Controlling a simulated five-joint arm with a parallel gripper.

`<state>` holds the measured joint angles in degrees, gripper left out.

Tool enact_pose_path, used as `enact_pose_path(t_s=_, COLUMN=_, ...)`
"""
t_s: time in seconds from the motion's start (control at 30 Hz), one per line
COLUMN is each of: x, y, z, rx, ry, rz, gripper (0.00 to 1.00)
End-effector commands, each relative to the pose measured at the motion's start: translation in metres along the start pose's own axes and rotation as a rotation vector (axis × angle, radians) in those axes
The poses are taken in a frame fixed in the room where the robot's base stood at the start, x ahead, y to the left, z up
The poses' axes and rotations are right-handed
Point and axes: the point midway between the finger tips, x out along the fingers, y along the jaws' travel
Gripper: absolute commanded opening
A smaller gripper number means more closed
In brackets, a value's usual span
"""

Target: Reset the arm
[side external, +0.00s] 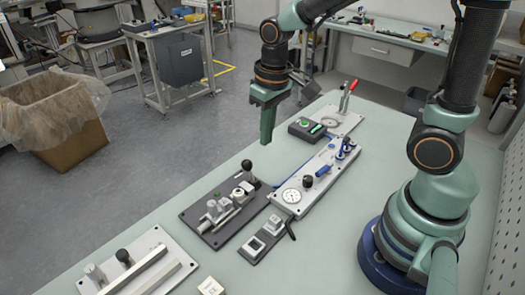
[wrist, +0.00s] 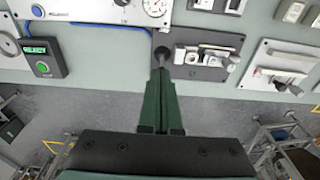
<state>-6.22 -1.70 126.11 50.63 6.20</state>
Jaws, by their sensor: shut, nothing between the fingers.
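My gripper (side external: 266,138) is green and points down. In the side external view it hangs above the far edge of the pale green table (side external: 345,225), apart from the fixtures. In the wrist view my gripper (wrist: 162,84) shows with its two fingers together and nothing between them. Behind the fingertips in that view is the dark fixture plate (wrist: 205,38) with a black knob; it also shows in the side external view (side external: 192,216).
A gauge plate (side external: 318,185) and a control box with a green button (side external: 306,129) stand on the table. A red-handled clamp (side external: 347,95) rises at the back. A rail fixture (side external: 150,262) lies at the front left. The table's right part is clear near my base.

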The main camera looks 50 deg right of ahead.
Motion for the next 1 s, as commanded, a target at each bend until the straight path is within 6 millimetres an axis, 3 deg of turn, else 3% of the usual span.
enact_pose_path(t_s=0.2, x=-0.049, y=0.016, z=0.013, rx=0.003, ry=0.169, rz=-0.007, gripper=0.0)
enact_pose_path(t_s=0.43, x=-0.083, y=0.029, z=0.031, rx=0.001, ry=0.323, rz=0.0, gripper=0.0)
enact_pose_path(t_s=0.63, x=-0.095, y=0.035, z=0.041, rx=-0.001, ry=0.395, rz=0.008, gripper=0.0)
enact_pose_path(t_s=1.0, x=-0.096, y=0.036, z=0.043, rx=-0.002, ry=0.406, rz=0.009, gripper=0.0)
